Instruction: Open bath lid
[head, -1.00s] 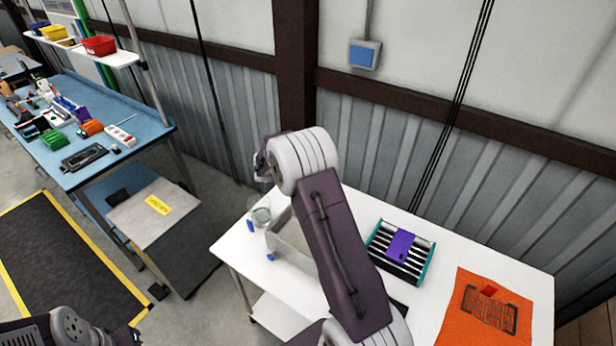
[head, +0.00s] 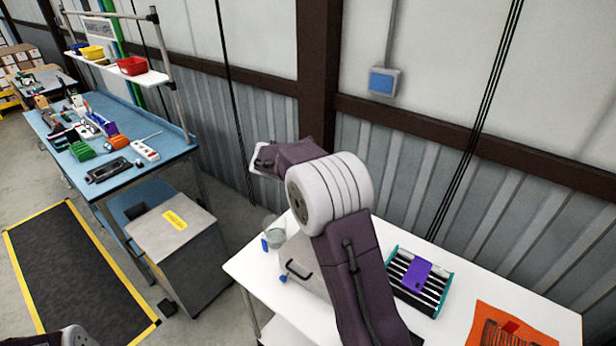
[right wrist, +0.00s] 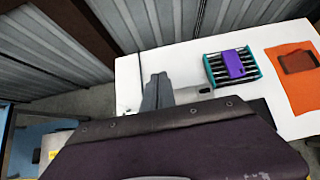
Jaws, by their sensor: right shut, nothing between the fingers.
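The bath appears to be the pale metal box (head: 310,258) with a black handle on the white table in the head view. My right arm covers much of it, so I cannot tell how its lid sits. In the right wrist view my right gripper (right wrist: 157,95) shows as grey fingers, shut and empty, over the table's left part. My own purple arm link fills the lower half of that view and hides what is below. My left gripper is out of view; only a bit of the left arm shows at the bottom left of the head view.
A glass jar (head: 273,236) stands at the left of the white table (head: 460,310). A teal-ended rack (head: 420,280) with a purple item lies right of my arm. An orange mat (head: 490,325) lies farther right. A grey cabinet (head: 178,248) and blue bench (head: 150,150) stand left.

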